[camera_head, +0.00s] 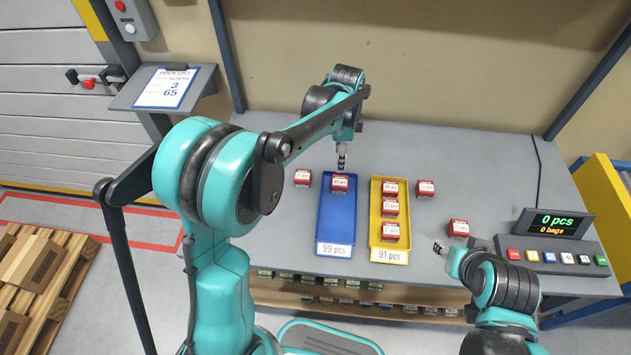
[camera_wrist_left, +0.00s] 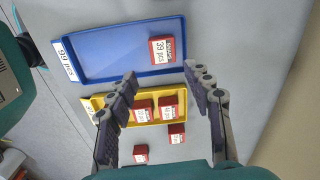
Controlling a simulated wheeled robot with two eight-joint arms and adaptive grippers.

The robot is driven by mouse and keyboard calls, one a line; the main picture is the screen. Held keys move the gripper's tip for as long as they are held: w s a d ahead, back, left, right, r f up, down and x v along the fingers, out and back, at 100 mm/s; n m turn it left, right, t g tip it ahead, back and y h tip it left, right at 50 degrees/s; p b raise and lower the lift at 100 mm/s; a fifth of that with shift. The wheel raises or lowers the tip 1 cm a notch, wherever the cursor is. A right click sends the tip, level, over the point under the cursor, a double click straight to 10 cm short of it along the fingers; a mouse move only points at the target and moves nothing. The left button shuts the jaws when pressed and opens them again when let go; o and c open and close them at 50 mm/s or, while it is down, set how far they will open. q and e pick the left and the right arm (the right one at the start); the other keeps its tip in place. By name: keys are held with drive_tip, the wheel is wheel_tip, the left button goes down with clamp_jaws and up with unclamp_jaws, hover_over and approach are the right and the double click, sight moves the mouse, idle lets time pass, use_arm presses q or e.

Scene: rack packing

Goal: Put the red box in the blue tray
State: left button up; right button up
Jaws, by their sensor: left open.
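The blue tray (camera_head: 335,220) stands on the grey table with one red box (camera_head: 340,184) in its far end; the left wrist view also shows the blue tray (camera_wrist_left: 110,55) and that red box (camera_wrist_left: 167,50). Other red boxes lie on the table: one (camera_head: 302,178) left of the blue tray, one (camera_head: 425,189) right of the yellow tray, one (camera_head: 458,228) near my right gripper. My left gripper (camera_head: 341,168) is over the blue tray's far end, open, with nothing between its fingers (camera_wrist_left: 159,72). My right gripper (camera_head: 440,248) is low at the front right, its opening unclear.
A yellow tray (camera_head: 389,256) beside the blue one holds 3 red boxes. A display (camera_head: 556,223) and a button panel (camera_head: 552,257) stand at the right. Small boxes sit on a shelf (camera_head: 350,297) under the table front. The blue tray's front part is empty.

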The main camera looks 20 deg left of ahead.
use_arm(q)
drive_tip(key=s+a+r+n+t, duration=0.3)
drive_tip(key=s+r+n, duration=0.4)
drive_tip(key=s, duration=0.5)
drive_tip(key=s+a+f+n+t, duration=0.2)
drive_tip(key=s+n+t, duration=0.1)
drive_tip(key=s+n, duration=0.4)
drive_tip(key=s, duration=0.3)
drive_tip(key=shift+s+a+n+t, duration=0.2)
drive_tip(key=shift+n+t, duration=0.1)
drive_tip(key=shift+t, duration=0.1)
